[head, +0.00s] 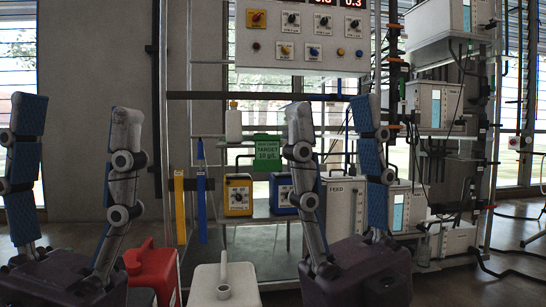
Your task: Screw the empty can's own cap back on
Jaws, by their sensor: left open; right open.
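A red can (158,274) stands low in the head view, partly hidden by my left gripper. A pale can (243,291) stands to its right at the bottom edge. An upright pale handle or spout and a small round neck or opening show on its top. I cannot tell which can is empty, and no loose cap is clearly visible. My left gripper (77,108) is open, its fingers pointing up, left of the red can. My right gripper (334,108) is open, fingers up, right of the pale can. Nothing shows between either pair of fingers.
White tanks (443,107) and hoses fill the right side.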

